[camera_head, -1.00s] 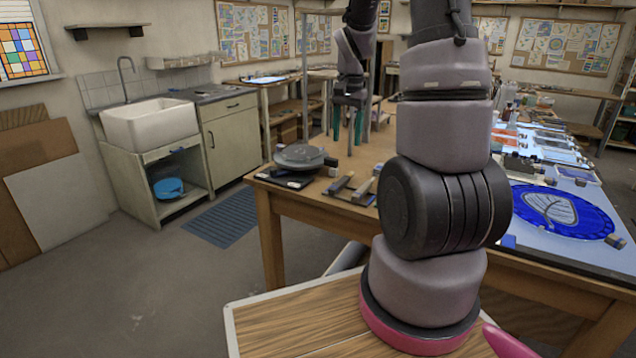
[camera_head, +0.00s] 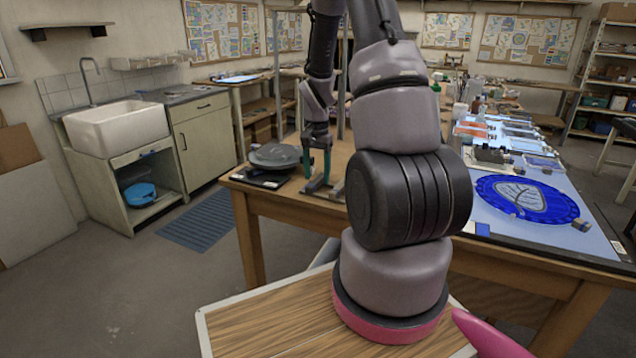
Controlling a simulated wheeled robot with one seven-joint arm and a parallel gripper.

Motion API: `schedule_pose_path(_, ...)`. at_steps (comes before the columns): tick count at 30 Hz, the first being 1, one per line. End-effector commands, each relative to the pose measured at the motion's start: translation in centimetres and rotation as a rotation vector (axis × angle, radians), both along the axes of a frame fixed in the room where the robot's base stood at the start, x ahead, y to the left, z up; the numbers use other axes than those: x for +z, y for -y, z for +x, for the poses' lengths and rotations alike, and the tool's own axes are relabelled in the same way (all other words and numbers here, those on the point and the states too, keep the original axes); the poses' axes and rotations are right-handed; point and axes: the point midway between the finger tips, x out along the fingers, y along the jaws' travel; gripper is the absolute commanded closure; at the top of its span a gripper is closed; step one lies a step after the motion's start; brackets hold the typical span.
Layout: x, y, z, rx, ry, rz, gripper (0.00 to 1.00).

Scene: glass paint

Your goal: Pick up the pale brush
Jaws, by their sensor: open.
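My gripper (camera_head: 317,176) is open, its two teal fingers pointing down at the near left part of the wooden worktable (camera_head: 285,208). The fingertips are low, at a small dark rest with short stick-like tools (camera_head: 315,187) near the table's front edge. The fingers and my arm cover part of these tools. I cannot tell which of them is the pale brush, nor whether a finger touches one. Nothing is visibly held.
A round grey turntable (camera_head: 274,156) stands just left of my gripper. A blue glass disc (camera_head: 482,198) lies on a light panel at the right. Bottles (camera_head: 476,104) and paint trays stand behind it. A sink (camera_head: 118,127) is at the far left, with open floor before it.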

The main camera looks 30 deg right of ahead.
Motion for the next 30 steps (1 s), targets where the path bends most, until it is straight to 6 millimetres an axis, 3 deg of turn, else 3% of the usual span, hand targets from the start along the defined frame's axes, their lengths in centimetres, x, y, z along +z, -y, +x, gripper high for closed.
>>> schedule_pose_path(9,-0.8,0.0,0.0,0.000,0.001,0.001,0.38)
schedule_pose_path(10,-0.8,0.0,0.0,0.000,0.001,0.001,0.45)
schedule_pose_path(14,-0.8,0.0,0.0,0.000,0.000,0.000,0.95)
schedule_pose_path(15,-0.8,0.0,0.0,0.000,0.000,0.000,1.00)
schedule_pose_path(25,-0.5,0.0,0.0,0.000,0.001,0.000,1.00)
schedule_pose_path(30,1.9,0.0,0.1,0.001,0.005,-0.002,1.00)
